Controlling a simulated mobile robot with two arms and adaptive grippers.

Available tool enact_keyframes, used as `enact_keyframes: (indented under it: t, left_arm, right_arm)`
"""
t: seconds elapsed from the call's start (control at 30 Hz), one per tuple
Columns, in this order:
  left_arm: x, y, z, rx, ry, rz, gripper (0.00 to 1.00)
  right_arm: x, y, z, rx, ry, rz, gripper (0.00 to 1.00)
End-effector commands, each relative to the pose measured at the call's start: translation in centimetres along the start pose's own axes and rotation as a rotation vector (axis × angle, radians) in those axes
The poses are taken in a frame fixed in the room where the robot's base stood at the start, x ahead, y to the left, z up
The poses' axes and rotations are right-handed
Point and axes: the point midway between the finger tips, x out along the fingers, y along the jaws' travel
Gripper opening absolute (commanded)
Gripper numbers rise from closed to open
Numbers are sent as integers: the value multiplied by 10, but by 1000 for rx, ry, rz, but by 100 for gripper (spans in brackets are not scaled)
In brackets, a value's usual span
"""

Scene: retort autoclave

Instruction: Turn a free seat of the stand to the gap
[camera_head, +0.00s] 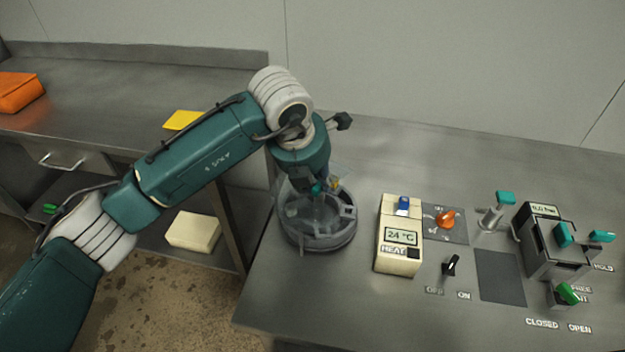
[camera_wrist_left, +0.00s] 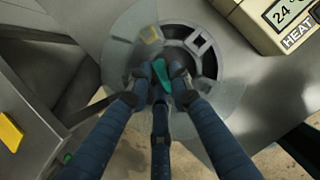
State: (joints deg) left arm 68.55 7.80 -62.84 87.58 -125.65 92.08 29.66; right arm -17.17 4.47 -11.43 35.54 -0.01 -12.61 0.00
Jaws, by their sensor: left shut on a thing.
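The round grey stand (camera_head: 322,242) sits at the left end of the right-hand bench, with a clear disc over it. In the left wrist view the stand (camera_wrist_left: 209,64) shows dark openings and a pale square frame (camera_wrist_left: 199,42) at its upper right. A yellow piece (camera_wrist_left: 152,35) shows through the clear disc at its upper left. My left gripper (camera_wrist_left: 161,78) is over the stand, pointing down, its fingers shut on a teal handle (camera_wrist_left: 160,70) near the middle. The fingers hide part of the stand. My right gripper is not in view.
A cream heater box (camera_head: 398,255) reading 24 °C stands just right of the stand. Further right are an orange knob (camera_head: 444,219), a black switch (camera_head: 450,264) and a grey device (camera_head: 553,247) with teal handles. A floor gap separates the left bench (camera_head: 90,85).

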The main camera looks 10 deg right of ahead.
Motion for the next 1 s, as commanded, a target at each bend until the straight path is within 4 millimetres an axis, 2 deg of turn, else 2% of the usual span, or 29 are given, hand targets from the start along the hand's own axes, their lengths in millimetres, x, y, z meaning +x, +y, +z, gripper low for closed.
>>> enact_keyframes:
  t: [0.27,0.3,0.33,0.6,0.73,0.87,1.0]
  left_arm:
    - [-4,2,4,-1,-12,3,0]
    - [-4,2,4,-1,-12,3,24]
    - [-4,2,4,-1,-12,3,29]
    - [-2,1,2,0,-5,1,29]
    - [-9,1,2,1,-5,1,29]
    - [-31,2,2,1,-8,3,29]
    - [-62,1,3,1,-10,3,29]
  right_arm:
    - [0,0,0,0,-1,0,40]
    - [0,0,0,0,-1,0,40]
    - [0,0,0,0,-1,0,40]
    - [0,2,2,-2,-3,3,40]
    - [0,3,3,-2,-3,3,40]
    - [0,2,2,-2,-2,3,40]
    - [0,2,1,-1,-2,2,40]
